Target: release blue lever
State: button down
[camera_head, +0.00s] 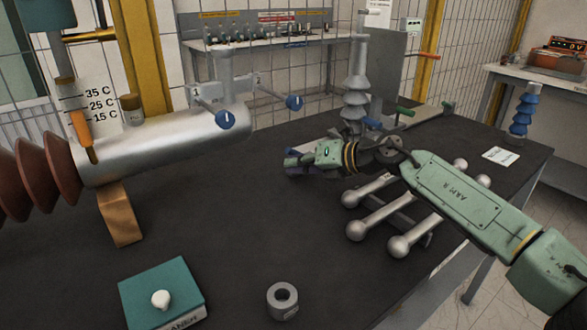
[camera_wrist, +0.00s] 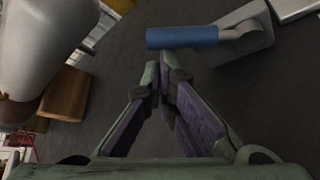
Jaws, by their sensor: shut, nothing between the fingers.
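A blue lever handle (camera_wrist: 182,37) with a grey mount (camera_wrist: 245,38) lies at the top of the wrist view, past my fingertips. In the head view my gripper (camera_head: 292,164) is low over the dark table, pointing left. I cannot tell which blue part the wrist view shows.
The silver tube (camera_head: 170,145) with red-brown ribs stands left on a wooden block (camera_head: 120,214). Round-ended silver rods (camera_head: 385,220) lie below my arm. A teal box (camera_head: 163,293) and grey ring (camera_head: 283,300) sit in front. The middle of the dark table (camera_head: 230,230) is clear.

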jog(key=shift+w+d+r+m+y, duration=0.25)
jog(key=shift+r+m+y, duration=0.15)
jog(key=shift+r+m, duration=0.1)
jog(key=shift+w+d+r+m+y, duration=0.1)
jog(key=shift+d+r+m+y, duration=0.1)
jog(key=shift+r+m+y, duration=0.25)
jog(key=w+d+r+m+y, duration=0.1)
jog(key=m, duration=0.1)
jog(key=w+d+r+m+y, duration=0.1)
jog(key=d+m+y, duration=0.1)
jog(key=shift+w+r+m, duration=0.1)
jog(key=shift+r+m, duration=0.05)
jog(key=shift+m, duration=0.1)
jog(key=shift+d, duration=0.1)
jog(key=shift+d+g, duration=0.15)
jog(key=shift+g, duration=0.15)
